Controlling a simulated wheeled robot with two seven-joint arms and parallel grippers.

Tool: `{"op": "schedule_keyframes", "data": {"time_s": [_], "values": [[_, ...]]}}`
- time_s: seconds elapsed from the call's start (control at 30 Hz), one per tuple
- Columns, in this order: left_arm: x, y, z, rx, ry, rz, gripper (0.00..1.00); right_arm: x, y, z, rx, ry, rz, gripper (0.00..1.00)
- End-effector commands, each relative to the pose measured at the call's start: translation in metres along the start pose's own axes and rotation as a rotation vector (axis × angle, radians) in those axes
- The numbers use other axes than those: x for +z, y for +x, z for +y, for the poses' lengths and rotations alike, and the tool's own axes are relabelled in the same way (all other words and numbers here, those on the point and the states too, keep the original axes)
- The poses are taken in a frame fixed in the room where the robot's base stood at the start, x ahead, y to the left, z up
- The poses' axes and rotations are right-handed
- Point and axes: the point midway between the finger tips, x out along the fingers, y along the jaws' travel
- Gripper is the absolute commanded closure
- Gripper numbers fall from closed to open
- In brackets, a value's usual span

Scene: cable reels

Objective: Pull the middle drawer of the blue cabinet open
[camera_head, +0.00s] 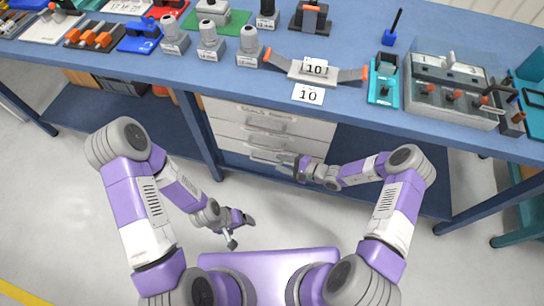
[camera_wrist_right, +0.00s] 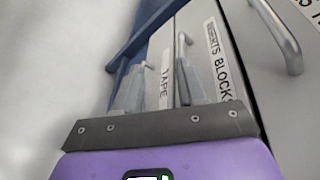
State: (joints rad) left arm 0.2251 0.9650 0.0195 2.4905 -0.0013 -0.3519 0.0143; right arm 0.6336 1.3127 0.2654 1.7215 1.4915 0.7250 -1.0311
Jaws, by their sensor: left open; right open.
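The cabinet (camera_head: 322,130) under the bench has pale drawer fronts, stacked, inside a blue frame. The middle drawer (camera_head: 235,132) appears shut; in the right wrist view its front (camera_wrist_right: 208,38) has a label ending "S BLOCKS" and a grey bar handle (camera_wrist_right: 183,45). My right gripper (camera_head: 285,163) is open at the lower drawers. In the wrist view its fingers (camera_wrist_right: 160,92) straddle the area by the "TAPE" label (camera_wrist_right: 164,78), one finger overlapping the handle's lower end. Whether the handle lies between them I cannot tell. My left gripper (camera_head: 243,232) is open and empty over the floor.
The blue bench (camera_head: 350,108) overhangs the cabinet and carries several fixtures, including a grey control box (camera_head: 450,95). A blue bench leg (camera_head: 200,135) stands just left of the cabinet. The upper drawer's handle (camera_wrist_right: 285,40) sits to the right in the wrist view. The floor in front is clear.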

Motion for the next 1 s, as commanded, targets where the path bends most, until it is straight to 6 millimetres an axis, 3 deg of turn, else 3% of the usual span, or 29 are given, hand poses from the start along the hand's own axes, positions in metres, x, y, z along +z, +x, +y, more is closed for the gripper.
{"op": "schedule_keyframes", "data": {"time_s": [0.03, 0.2, 0.6, 1.0], "values": [[-0.001, 0.007, -0.003, 0.000, 0.000, 0.000, 0.17, -0.015, 0.001, -0.004, -0.055, 0.002, 0.024, 0.60], [-0.001, 0.012, -0.004, 0.000, 0.001, 0.001, 0.17, -0.032, 0.005, -0.018, -0.138, -0.002, 0.062, 0.60], [-0.002, 0.032, -0.012, 0.000, 0.001, 0.001, 0.17, -0.036, 0.062, -0.026, -0.137, -0.001, 0.062, 0.60], [-0.002, 0.035, -0.013, 0.000, 0.000, 0.000, 0.17, -0.035, 0.073, -0.029, -0.135, -0.001, 0.063, 0.60]]}}
